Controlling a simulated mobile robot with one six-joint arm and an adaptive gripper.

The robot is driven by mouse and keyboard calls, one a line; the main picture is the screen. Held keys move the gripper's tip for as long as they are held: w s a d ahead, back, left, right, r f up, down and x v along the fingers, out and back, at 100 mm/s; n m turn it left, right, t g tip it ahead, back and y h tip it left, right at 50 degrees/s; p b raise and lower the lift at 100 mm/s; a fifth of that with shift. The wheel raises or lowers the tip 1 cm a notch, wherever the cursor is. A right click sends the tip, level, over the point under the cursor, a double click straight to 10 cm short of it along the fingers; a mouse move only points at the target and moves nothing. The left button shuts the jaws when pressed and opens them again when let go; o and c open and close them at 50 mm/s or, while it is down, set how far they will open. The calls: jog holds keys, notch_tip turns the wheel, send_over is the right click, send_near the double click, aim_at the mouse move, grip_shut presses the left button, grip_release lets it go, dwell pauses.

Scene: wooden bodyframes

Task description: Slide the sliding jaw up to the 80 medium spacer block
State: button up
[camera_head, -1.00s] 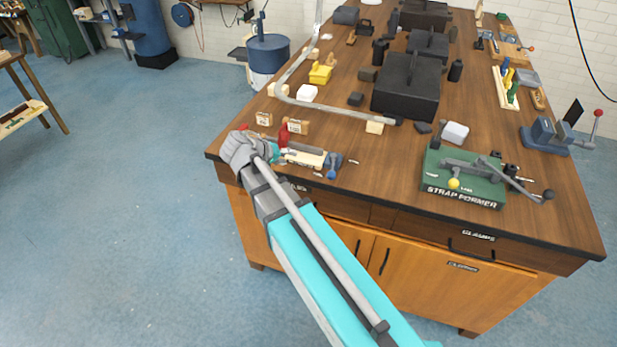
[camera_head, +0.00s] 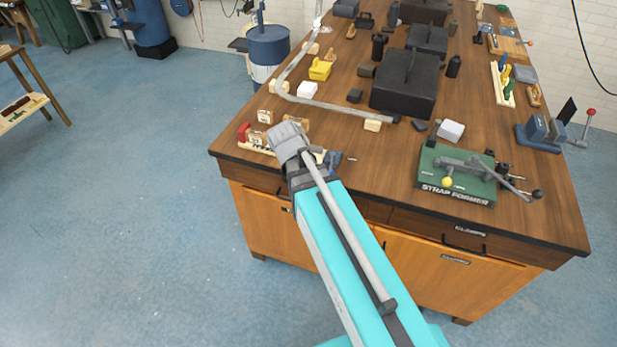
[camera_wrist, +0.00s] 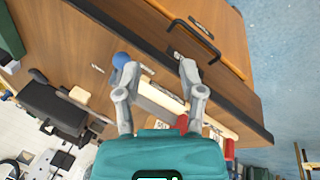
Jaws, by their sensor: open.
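My gripper (camera_wrist: 159,68) is open in the wrist view, its fingers apart on either side of a pale wooden bar (camera_wrist: 158,98) of the clamp fixture. A blue part (camera_wrist: 121,60) is by the left finger and a red part (camera_wrist: 182,122) below the right one. In the head view my wrist covers the middle of the fixture; its red end (camera_head: 243,132) and blue end (camera_head: 332,160) show. Small wooden spacer blocks (camera_head: 265,116) stand behind it; their printing is too small to read. I cannot tell which part is the sliding jaw or whether a finger touches it.
A green strap former (camera_head: 457,183) with a lever stands on the right of the bench. A bent grey rail (camera_head: 340,107), a white block (camera_head: 307,90) and a large black case (camera_head: 404,95) lie behind. The bench front edge and drawer handle (camera_wrist: 195,40) are close to my gripper.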

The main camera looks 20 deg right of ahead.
jog(key=shift+s+r+y+p, duration=0.25)
jog(key=shift+s+y+p, duration=0.15)
jog(key=shift+s, duration=0.25)
jog(key=shift+s+r+y+p, duration=0.25)
jog(key=shift+s+y, duration=0.15)
jog(key=shift+s, duration=0.25)
jog(key=w+r+m+y+p, duration=0.1)
jog(key=w+r+p, duration=0.3)
jog(key=w, duration=0.4)
jog(key=w+d+r+m+y+p, duration=0.1)
jog(key=w+r+m+p, duration=0.2)
jog(key=w+r+p, duration=0.2)
jog(key=w+r+m+y+p, duration=0.1)
jog(key=w+r+m+p, duration=0.2)
jog(key=w, duration=0.8)
notch_tip(320, 180, up, 2)
jog(key=shift+w+d+r+y+p, duration=0.15)
jog(key=shift+w+y+p, duration=0.15)
jog(key=shift+p, duration=0.8)
jog(key=shift+f, duration=0.2)
jog(key=f+b, duration=0.4)
jog(key=w+a+f+b, duration=0.1)
jog(key=f+b, duration=0.3)
jog(key=b, duration=0.1)
jog(key=a+f+b, duration=0.1)
jog(key=f+b, duration=0.3)
jog(key=f, duration=0.1)
jog(key=shift+w+a, duration=0.1)
jog(key=shift+w, duration=0.2)
jog(key=shift+b, duration=0.3)
